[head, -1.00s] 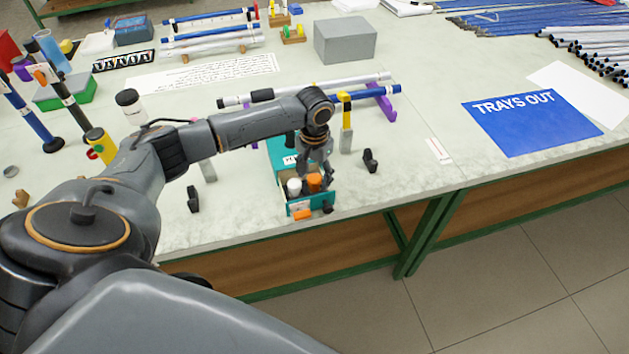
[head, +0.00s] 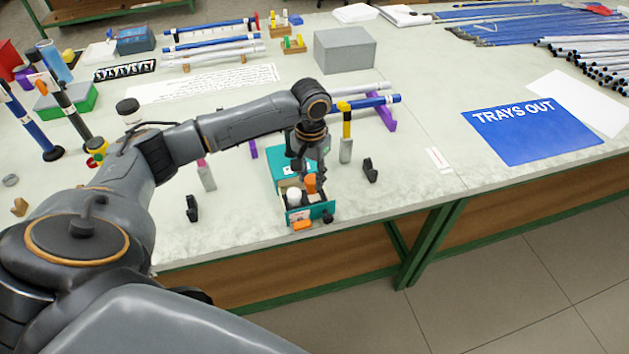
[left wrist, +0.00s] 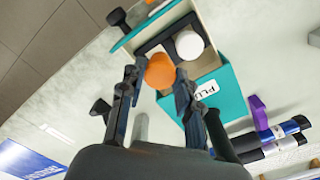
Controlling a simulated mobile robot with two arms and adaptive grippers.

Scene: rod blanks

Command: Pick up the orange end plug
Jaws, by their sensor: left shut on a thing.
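The orange end plug (head: 311,183) is between the fingertips of my left gripper (head: 312,178), just above the open front part of a teal box (head: 322,210). In the left wrist view the orange plug (left wrist: 160,71) sits between the two dark fingers (left wrist: 158,82), which are shut on it. A white plug (left wrist: 189,45) stands beside it in the box; it also shows in the head view (head: 294,197). My right gripper is not in view.
The teal box stands near the table's front edge, with an orange piece (head: 302,225) at its front. Small black stands (head: 370,170) and a yellow-topped post (head: 346,135) are nearby. A blue TRAYS OUT sheet (head: 530,135) lies to the right.

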